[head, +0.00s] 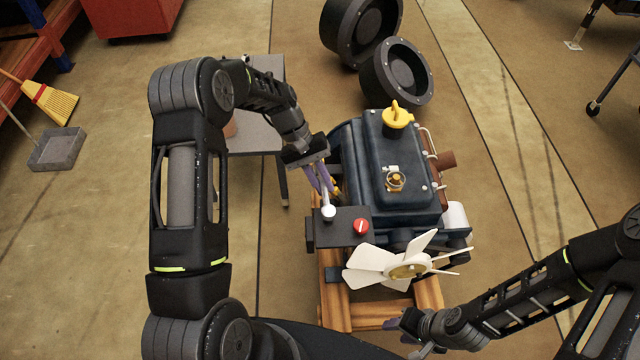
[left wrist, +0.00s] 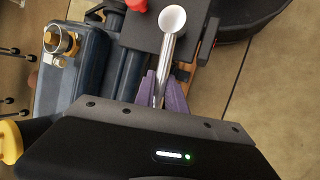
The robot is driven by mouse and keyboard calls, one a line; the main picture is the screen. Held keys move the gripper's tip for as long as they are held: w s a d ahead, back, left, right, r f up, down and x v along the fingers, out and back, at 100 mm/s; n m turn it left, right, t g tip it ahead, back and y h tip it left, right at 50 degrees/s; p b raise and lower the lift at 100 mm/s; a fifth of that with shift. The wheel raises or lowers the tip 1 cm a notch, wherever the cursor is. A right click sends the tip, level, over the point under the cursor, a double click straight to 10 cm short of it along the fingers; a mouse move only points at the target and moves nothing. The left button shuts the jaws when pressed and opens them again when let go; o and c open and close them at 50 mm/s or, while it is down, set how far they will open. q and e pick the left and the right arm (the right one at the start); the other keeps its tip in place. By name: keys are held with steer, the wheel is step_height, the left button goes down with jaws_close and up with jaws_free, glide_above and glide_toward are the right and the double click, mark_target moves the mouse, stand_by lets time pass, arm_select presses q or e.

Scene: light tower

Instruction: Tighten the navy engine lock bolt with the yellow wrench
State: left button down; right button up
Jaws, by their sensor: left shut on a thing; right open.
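The navy engine (head: 372,175) sits on a wooden stand (head: 335,298). On its top is a brass round fitting (head: 395,181), also in the left wrist view (left wrist: 60,40); I cannot tell whether this is the lock bolt. My left gripper (head: 326,188) is at the engine's left side. Its purple fingers are shut on a silver ball-ended lever (left wrist: 167,55) by a black control box (head: 344,226). The lever's lower part is hidden. A small yellow patch shows by these fingers; I cannot make out a yellow wrench. My right gripper (head: 395,324) is open, low by the stand's front.
A white fan (head: 372,258) is on the engine's front. A red knob (head: 361,226) is on the control box. A yellow cap (head: 397,115) tops the engine. A grey table (head: 254,134) stands behind my left arm. Black wheels (head: 396,72) lie behind.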

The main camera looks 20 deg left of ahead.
arm_select(q)
steer(key=shift+d+f, duration=0.1)
stand_by(0.3)
steer(key=shift+w+d+m+g+b, duration=0.25)
steer(key=shift+d+m+g+b, duration=0.2)
steer(key=shift+m, duration=0.35)
steer(key=shift+a, duration=0.15)
steer(key=shift+s+a+n+t, duration=0.15)
steer(key=shift+n+t, duration=0.15)
steer(key=shift+t, duration=0.05)
steer(key=shift+r+p, duration=1.95)
steer(key=shift+r, duration=1.05)
